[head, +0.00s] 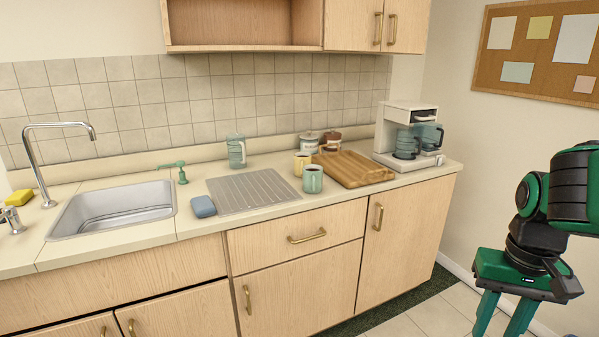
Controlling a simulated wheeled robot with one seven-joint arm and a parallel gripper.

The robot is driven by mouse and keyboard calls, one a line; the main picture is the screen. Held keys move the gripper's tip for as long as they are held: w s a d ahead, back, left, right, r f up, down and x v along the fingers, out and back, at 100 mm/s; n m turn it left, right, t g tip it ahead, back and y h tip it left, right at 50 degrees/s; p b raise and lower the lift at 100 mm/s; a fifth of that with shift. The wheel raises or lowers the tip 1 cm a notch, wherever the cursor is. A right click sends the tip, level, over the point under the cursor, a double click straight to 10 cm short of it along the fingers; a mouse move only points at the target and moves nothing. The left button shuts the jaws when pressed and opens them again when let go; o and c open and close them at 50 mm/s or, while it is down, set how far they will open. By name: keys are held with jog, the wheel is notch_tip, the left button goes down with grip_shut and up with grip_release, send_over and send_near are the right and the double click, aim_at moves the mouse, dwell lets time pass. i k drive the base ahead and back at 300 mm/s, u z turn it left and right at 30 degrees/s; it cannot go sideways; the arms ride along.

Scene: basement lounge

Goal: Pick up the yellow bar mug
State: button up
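The yellow mug (301,165) stands on the counter, between the ridged drainboard and the wooden board. A pale green mug (313,180) stands just in front of it and slightly to the right, and may hide part of it. My gripper (503,319) hangs at the lower right, pointing down, off the counter and well to the right of the mugs. Its two green fingers are apart with nothing seen between them. The fingertips run to the bottom edge of the picture.
The wooden board (367,173) lies right of the mugs, with a coffee maker (385,157) behind it. Two jars (308,144) stand behind. The drainboard (250,198) is bare.

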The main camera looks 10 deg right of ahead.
aim_at(302, 166)
jog(key=u, duration=0.25)
jog(key=i, duration=1.65)
jog(key=z, duration=0.55)
jog(key=i, duration=0.35)
jog(key=z, duration=0.35)
